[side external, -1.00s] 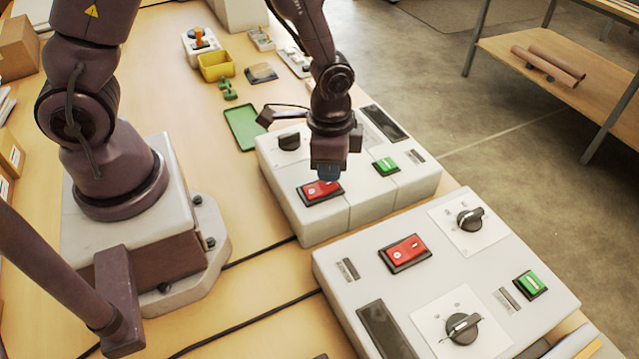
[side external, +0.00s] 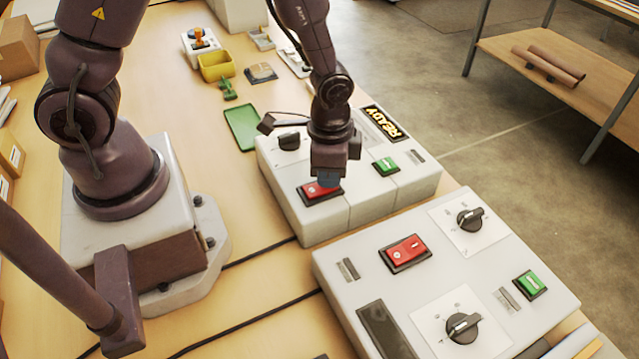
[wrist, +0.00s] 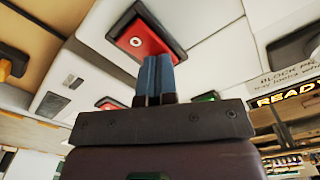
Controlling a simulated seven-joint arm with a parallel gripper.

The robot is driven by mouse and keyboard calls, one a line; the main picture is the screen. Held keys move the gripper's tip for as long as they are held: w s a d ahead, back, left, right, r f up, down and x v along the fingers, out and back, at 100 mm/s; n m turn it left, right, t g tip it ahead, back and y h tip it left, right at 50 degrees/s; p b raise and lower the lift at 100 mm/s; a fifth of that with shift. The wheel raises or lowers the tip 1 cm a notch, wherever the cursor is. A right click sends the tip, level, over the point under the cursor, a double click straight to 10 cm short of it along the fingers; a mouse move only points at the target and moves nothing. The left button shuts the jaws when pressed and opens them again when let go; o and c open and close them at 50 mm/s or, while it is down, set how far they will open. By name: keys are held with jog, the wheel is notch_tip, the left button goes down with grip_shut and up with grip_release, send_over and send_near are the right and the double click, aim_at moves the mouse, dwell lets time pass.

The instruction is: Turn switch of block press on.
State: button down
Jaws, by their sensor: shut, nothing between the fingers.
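The block press is the white unit (side external: 375,207) behind the nearer white unit in the side view. Its label is partly readable in the wrist view (wrist: 285,76). Its red rocker switch (side external: 312,193) sits in a black frame at the front left of its top, and it also shows in the wrist view (wrist: 138,42). Its display (side external: 386,124) is lit and reads READY. My gripper (side external: 327,180) points down with its blue fingertips together and empty. The fingertips are at the right end of the red switch, apparently touching it, and hide that end.
The press also carries a black knob (side external: 289,141) and a green switch (side external: 386,166). A nearer white unit (side external: 340,270) has its own red switch (side external: 405,252), green switch (side external: 531,285) and two black knobs. A green tray (side external: 241,127) lies behind the press.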

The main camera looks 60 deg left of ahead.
jog(key=shift+r, duration=3.55)
jog(key=shift+s, duration=0.25)
jog(key=shift+s+a+r+n+g, duration=0.2)
jog(key=shift+s+n, duration=0.1)
jog(key=shift+s, duration=0.1)
jog(key=shift+s+a+r+n+g, duration=0.1)
jog(key=shift+s+r+n+g, duration=0.1)
jog(key=shift+s+n, duration=0.15)
jog(key=s+a+r+n+t, duration=0.2)
jog(key=s+r+t, duration=0.1)
jog(key=r, duration=0.6)
jog(key=s+a+r+n+t, duration=0.2)
jog(key=s+r, duration=0.3)
jog(key=r, duration=0.4)
jog(key=shift+a+r+n+t, duration=0.2)
jog(key=shift+r+n+t, duration=0.15)
jog(key=shift+t, duration=0.35)
